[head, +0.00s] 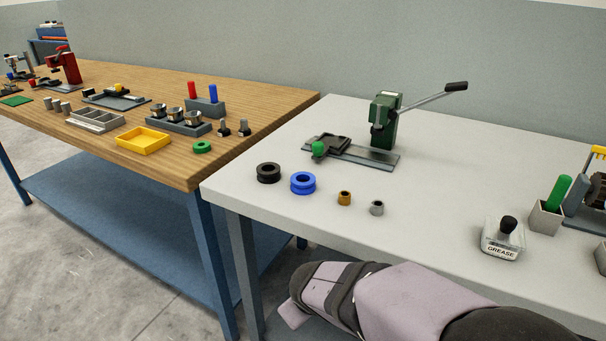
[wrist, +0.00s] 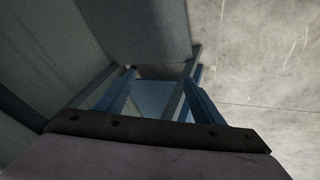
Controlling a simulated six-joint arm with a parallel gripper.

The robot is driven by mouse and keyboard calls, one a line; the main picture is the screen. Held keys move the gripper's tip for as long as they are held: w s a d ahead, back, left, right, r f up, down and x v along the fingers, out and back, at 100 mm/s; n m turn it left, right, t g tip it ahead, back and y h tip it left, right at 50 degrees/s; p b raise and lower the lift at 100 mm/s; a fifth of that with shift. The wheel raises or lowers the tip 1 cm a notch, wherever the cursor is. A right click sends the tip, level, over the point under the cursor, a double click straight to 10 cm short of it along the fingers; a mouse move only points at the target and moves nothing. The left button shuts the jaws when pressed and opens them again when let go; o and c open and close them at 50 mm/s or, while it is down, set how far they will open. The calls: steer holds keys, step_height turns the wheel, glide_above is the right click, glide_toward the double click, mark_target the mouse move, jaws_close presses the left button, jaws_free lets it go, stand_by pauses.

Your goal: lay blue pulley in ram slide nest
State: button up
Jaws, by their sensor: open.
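The blue pulley (head: 303,183), a grooved ring, lies flat near the left end of the grey table. The ram slide's dark carriage (head: 334,142), with a green knob (head: 318,149), sits at the left end of the rail (head: 370,157) under a green press (head: 385,122). The nest itself is too small to make out. My gripper (head: 292,315) is low at the front edge of the grey table, away from the pulley, with nothing seen in it.
A black pulley (head: 268,173) lies just left of the blue one. An orange bushing (head: 344,198) and a grey one (head: 376,208) stand to its right. A grease jar (head: 502,240) stands further right. The press lever (head: 430,97) reaches up to the right. A wooden table (head: 180,95) holds other parts.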

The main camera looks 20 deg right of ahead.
steer(key=w+a+r+n+t+y+p, duration=0.2)
steer(key=w+a+r+n+t, duration=0.1)
steer(key=w+a+r+n, duration=0.35)
steer(key=s+a+r+n+t+y+p, duration=0.1)
steer(key=a+r+n+y+p, duration=0.45)
steer(key=a+r, duration=0.85)
steer(key=a+r+n+t+y+p, duration=0.15)
steer(key=a+r+p, duration=0.8)
steer(key=r, duration=0.95)
steer(key=n+t+h+b, duration=0.2)
steer(key=n+h+b, duration=0.6)
steer(key=n+h, duration=0.45)
glide_toward(304, 177)
steer(key=shift+s+a, duration=0.65)
steer(key=shift+a, duration=0.1)
steer(key=shift+s+d+n, duration=0.1)
steer(key=shift+d+n, duration=0.3)
steer(key=shift+n, duration=0.1)
steer(key=shift+b+x, duration=0.3)
steer(key=shift+x, duration=3.35)
steer(key=shift+r, duration=0.1)
